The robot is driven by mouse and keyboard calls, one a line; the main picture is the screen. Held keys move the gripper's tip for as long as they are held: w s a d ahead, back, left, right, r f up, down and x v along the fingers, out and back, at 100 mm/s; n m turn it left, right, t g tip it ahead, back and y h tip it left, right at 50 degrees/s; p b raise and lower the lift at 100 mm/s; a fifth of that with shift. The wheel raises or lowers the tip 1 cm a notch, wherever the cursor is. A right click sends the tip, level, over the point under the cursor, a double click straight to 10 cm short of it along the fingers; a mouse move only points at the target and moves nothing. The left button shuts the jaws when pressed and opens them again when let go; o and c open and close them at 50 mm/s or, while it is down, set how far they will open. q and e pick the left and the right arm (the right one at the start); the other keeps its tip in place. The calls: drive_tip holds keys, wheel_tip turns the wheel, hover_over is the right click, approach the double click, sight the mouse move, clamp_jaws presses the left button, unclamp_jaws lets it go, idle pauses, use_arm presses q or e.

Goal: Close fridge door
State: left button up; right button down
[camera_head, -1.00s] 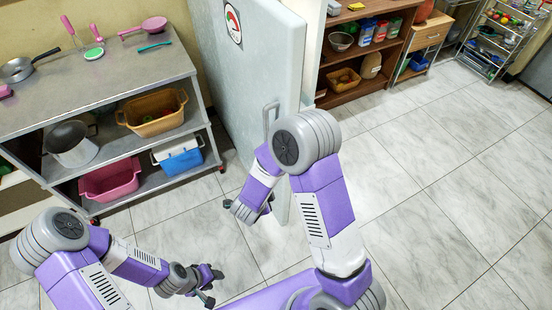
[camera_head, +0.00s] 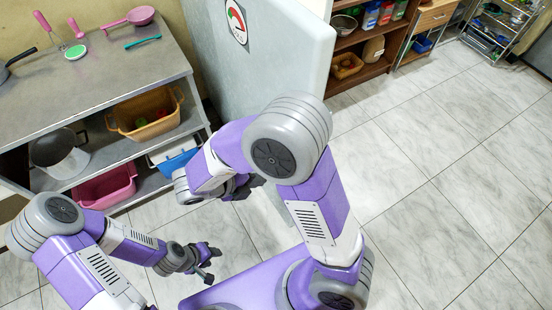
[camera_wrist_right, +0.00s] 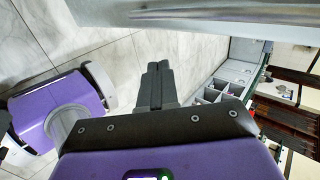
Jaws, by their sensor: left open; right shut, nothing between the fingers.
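The fridge door (camera_head: 270,55) is a pale grey-blue panel with a round gauge sticker, standing open and swung out into the room. Its handle is hidden behind my right arm in the head view. My right gripper (camera_head: 250,186) is low beside the door, partly covered by my own arm. In the right wrist view its fingers (camera_wrist_right: 157,82) are together and empty, with a pale slab, likely the door (camera_wrist_right: 190,12), close above. I cannot tell whether they touch. My left gripper (camera_head: 209,262) is open and empty over the floor, away from the door.
A grey shelf unit (camera_head: 90,110) with a brown basket (camera_head: 140,125), a pink tub (camera_head: 105,187) and a pot (camera_head: 60,152) stands at the left. A wooden shelf (camera_head: 358,80) stands beyond the door. The tiled floor (camera_head: 450,170) at the right is clear.

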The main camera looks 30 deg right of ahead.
drive_tip(key=s+d+r+b+x, duration=0.1)
drive_tip(key=b+x, duration=0.4)
drive_tip(key=x, duration=0.7)
drive_tip(key=shift+w+d+r, duration=0.2)
drive_tip(key=shift+w+d, duration=0.15)
drive_tip(key=shift+d, duration=0.35)
